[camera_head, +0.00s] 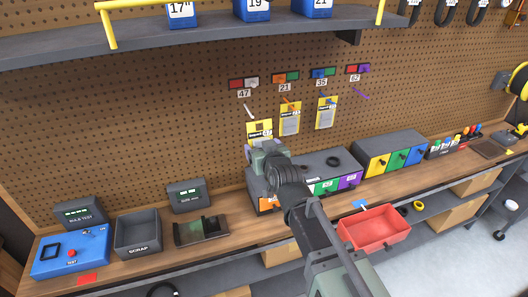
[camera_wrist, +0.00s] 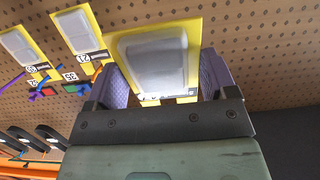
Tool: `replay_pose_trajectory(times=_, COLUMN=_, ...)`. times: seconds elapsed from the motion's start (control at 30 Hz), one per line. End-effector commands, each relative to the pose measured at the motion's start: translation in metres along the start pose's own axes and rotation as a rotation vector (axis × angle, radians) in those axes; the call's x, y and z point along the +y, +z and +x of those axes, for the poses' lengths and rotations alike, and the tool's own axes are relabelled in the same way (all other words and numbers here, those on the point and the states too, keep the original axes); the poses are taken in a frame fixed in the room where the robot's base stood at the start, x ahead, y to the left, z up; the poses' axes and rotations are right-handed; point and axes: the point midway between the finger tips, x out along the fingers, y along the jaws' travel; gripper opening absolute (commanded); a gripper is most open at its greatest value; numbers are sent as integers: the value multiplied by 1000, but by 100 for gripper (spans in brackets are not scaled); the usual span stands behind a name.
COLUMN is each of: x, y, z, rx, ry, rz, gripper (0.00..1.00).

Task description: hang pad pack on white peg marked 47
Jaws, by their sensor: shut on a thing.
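The yellow pad pack (camera_head: 259,129) with a grey blister is clamped in my gripper (camera_head: 262,143) in front of the pegboard. In the wrist view the pack (camera_wrist: 155,62) stands between the two purple-grey fingers of my gripper (camera_wrist: 163,82). The white peg (camera_head: 248,112) under the label 47 (camera_head: 244,93) shows in the head view just above the pack's upper edge, slightly left of its middle. The peg looks bare there. It does not show in the wrist view, so the gap between pack and peg cannot be told.
Yellow packs hang on the neighbouring pegs marked 21 (camera_head: 290,119) and 35 (camera_head: 326,113). The purple peg (camera_head: 360,93) under 62 is bare. Below are a grey drawer unit (camera_head: 318,161), a scrap bin (camera_head: 138,234) and a red open tray (camera_head: 374,229). A shelf (camera_head: 215,42) overhangs above.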

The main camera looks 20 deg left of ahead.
Motion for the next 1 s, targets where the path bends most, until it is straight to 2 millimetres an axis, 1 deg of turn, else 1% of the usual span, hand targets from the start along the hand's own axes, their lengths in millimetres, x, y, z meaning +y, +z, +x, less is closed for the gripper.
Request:
replay_pose_trajectory(times=0.1, x=0, y=-1, z=11, rx=0, ry=0, rz=0, gripper=50)
replay_pose_trajectory(times=1.0, x=0, y=-11, z=81, rx=1, ry=0, rz=-1, gripper=50)
